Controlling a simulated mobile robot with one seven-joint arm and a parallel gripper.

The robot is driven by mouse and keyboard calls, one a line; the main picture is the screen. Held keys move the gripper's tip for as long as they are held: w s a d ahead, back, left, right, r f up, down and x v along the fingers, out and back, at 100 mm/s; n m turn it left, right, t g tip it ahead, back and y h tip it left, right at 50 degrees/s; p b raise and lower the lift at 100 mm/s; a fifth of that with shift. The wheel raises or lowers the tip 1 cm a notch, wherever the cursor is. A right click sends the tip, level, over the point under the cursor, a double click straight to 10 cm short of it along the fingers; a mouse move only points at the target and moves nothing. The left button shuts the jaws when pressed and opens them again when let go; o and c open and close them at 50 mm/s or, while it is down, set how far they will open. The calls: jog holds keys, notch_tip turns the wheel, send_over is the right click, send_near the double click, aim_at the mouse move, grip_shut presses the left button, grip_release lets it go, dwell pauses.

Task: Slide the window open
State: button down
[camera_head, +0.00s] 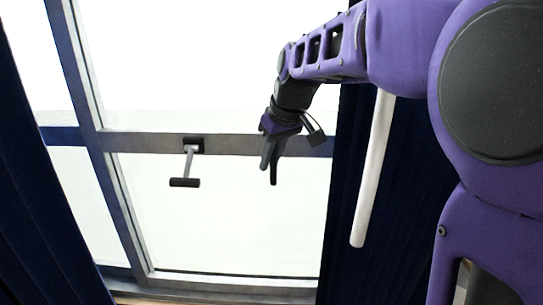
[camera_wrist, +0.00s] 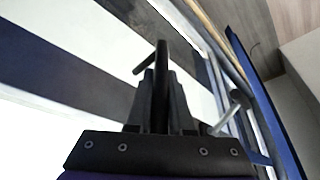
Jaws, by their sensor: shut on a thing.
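The window (camera_head: 220,215) has a pale frame, a horizontal rail and bright panes. A handle with a grey stem and a dark crossbar (camera_head: 185,183) sticks out from the rail left of my gripper, apart from it. My gripper (camera_head: 270,168) is in front of the window, just below the rail. In the wrist view, my gripper (camera_wrist: 160,98) is shut on a dark bar (camera_wrist: 162,56) with a short side arm, which looks like a handle. A grey-stemmed handle (camera_wrist: 224,118) shows to the right of the fingers. The bar's attachment is unclear.
Dark blue curtains (camera_head: 35,190) hang at the left and right (camera_head: 395,230) of the window. A white rod (camera_head: 373,170) hangs before the right curtain, close to my arm. The pane between the left handle and my gripper is clear.

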aim_at(180, 156)
jog(key=shift+a, duration=0.1)
dwell(0.3)
jog(key=a+p, duration=0.2)
jog(key=a, duration=0.4)
jog(key=a+p, duration=0.2)
jog(key=a, duration=0.5)
jog(key=a+p, duration=0.3)
jog(key=a, duration=0.4)
jog(key=shift+w+a, duration=0.1)
jog(key=shift+w, duration=0.25)
jog(key=c, duration=0.8)
grip_release()
jog(key=p+v, duration=0.1)
jog(key=v, duration=1.6)
jog(key=shift+r, duration=0.25)
jog(key=shift+s, duration=0.1)
